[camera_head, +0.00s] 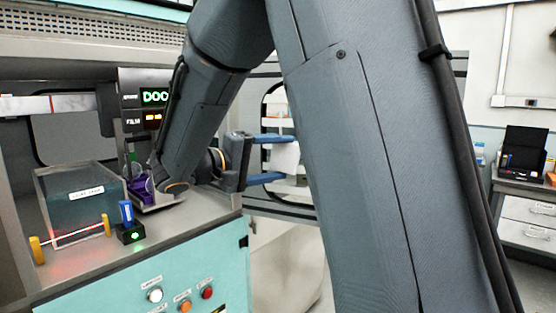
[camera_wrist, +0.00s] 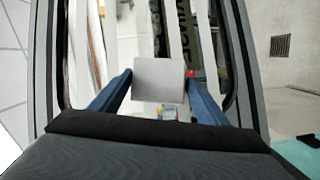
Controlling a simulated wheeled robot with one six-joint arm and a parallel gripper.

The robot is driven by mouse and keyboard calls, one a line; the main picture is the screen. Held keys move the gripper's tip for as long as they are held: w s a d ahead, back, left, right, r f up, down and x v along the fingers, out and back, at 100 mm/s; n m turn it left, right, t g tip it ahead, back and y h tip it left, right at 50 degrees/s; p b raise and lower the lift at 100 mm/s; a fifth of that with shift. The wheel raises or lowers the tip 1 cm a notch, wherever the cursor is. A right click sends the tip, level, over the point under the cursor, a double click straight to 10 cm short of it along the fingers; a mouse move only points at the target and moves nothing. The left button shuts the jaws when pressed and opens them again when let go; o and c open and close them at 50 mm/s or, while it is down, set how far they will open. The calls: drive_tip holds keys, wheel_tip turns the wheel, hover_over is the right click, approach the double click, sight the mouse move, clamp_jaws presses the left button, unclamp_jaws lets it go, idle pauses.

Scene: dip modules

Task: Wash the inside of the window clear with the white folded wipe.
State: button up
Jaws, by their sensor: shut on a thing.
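My gripper (camera_head: 286,157) has blue fingers shut on the white folded wipe (camera_head: 284,155). In the wrist view the wipe (camera_wrist: 158,80) is a flat pale grey square between the blue fingertips. It faces the window (camera_wrist: 110,35), whose dark rounded frame runs along both sides of that view. In the head view part of the window (camera_head: 277,112) shows behind the gripper, and my arm hides its right side. I cannot tell whether the wipe touches the pane, nor see any film on it clearly.
A blue-topped black block (camera_head: 130,232) and a purple item (camera_head: 142,188) sit near my arm. A display (camera_head: 155,97) shows partly hidden green letters.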

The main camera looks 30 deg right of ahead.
sight(291, 158)
drive_tip(key=shift+w+d, duration=0.3)
drive_tip(key=shift+d, duration=0.05)
idle(0.3)
drive_tip(key=shift+s+d+b, duration=0.4)
drive_tip(key=shift+s+d, duration=0.65)
drive_tip(key=shift+s, duration=0.3)
drive_tip(key=s+d+b, duration=0.2)
drive_tip(key=s+d, duration=0.7)
drive_tip(key=s, duration=0.1)
drive_tip(key=shift+s, duration=0.35)
drive_tip(key=shift+s+d+b, duration=0.75)
drive_tip(key=shift+s+d, duration=0.35)
drive_tip(key=shift+s, duration=0.1)
drive_tip(key=shift+b, duration=0.3)
